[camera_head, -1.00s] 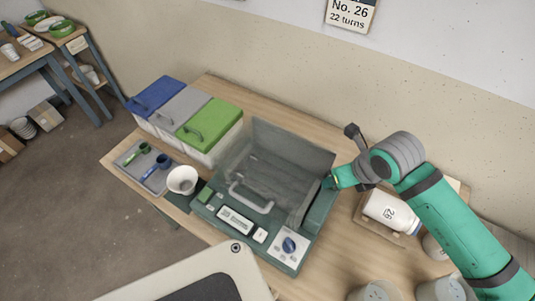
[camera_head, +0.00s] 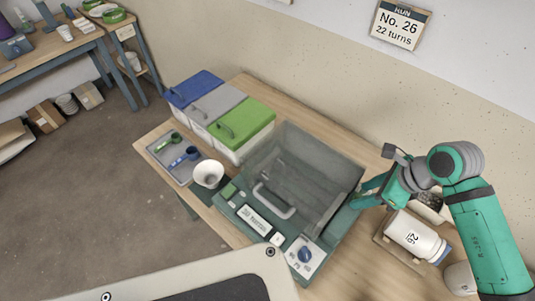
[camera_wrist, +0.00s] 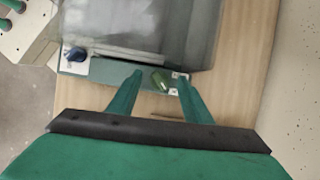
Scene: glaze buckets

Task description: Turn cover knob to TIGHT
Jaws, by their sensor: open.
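The grey-green machine (camera_head: 328,262) stands on the wooden table with a clear cover (camera_head: 300,175) that has a pale handle (camera_head: 276,203). In the wrist view a green oval knob (camera_wrist: 160,80) sits on the machine's side, between my open fingers, with small white label patches near it. I cannot read its setting. My gripper (camera_head: 358,196) is at the machine's right side in the head view, where the fingers hide the knob. It also shows in the wrist view (camera_wrist: 160,75), with a gap visible on each side of the knob. A separate blue knob (camera_head: 304,254) is on the front panel.
A white jar marked 26 (camera_head: 414,236) lies in a tray right of the machine, below my arm. Lidded bins (camera_head: 225,115) stand behind left. A white cup (camera_head: 208,173) and a scoop tray (camera_head: 168,158) are at the left. A wall sign (camera_head: 398,25) reads No. 26, 22 turns.

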